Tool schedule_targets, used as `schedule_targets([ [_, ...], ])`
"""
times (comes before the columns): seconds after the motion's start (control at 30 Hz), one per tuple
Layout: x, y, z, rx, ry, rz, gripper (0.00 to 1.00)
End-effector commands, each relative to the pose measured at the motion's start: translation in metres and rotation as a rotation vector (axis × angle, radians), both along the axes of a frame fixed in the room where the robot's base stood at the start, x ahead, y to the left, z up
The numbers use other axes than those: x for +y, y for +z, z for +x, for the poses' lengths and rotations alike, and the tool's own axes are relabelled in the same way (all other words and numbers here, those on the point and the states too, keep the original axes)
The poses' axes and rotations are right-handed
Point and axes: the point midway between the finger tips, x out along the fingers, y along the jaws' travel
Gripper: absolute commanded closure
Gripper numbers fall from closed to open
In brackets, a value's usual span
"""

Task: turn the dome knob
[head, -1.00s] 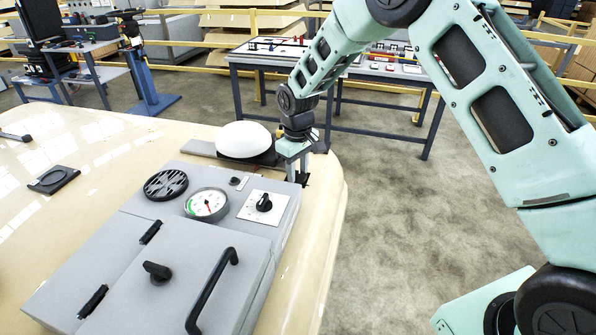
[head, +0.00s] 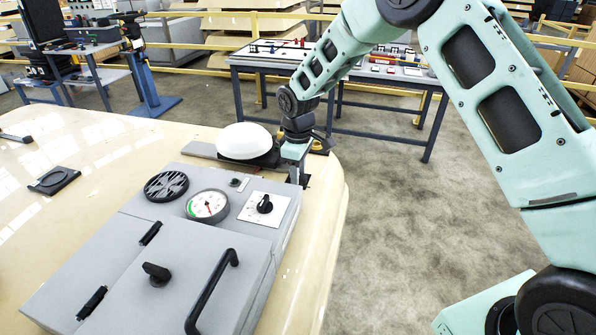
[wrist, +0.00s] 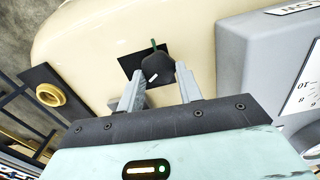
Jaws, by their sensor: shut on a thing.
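The dome knob (wrist: 158,68) is a round black knob with a white mark, on a square black plate (wrist: 129,64) on the cream surface. A small green mark shows at its far edge. In the wrist view my gripper (wrist: 158,80) has one finger on each side of the knob and is shut on it. In the head view my gripper (head: 297,170) points down beside the grey box's far right corner; its fingers hide the knob there.
The grey box (head: 208,247) carries a gauge (head: 207,205), a selector switch (head: 264,204), a vent (head: 166,185) and a raised black handle (head: 213,290). A white dome (head: 244,141) sits just left of my gripper. Brass-coloured ring (wrist: 50,94) lies left in the wrist view.

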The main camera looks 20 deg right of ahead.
Motion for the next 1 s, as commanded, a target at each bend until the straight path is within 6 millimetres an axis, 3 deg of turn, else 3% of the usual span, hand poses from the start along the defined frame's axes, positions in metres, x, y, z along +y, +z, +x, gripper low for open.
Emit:
schedule_targets([
  [0.17, 0.000, 0.001, 0.001, -0.003, -0.001, 0.000, 0.87],
  [0.2, 0.000, 0.001, 0.001, -0.004, -0.001, 0.000, 0.59],
  [0.27, 0.000, 0.001, 0.001, -0.003, -0.001, 0.000, 0.43],
  [0.67, 0.000, 0.007, 0.001, -0.001, -0.002, 0.000, 0.43],
  [0.87, 0.000, 0.040, 0.002, -0.006, -0.002, 0.000, 0.43],
  [1.0, 0.000, 0.073, 0.002, -0.007, -0.003, 0.001, 0.43],
])
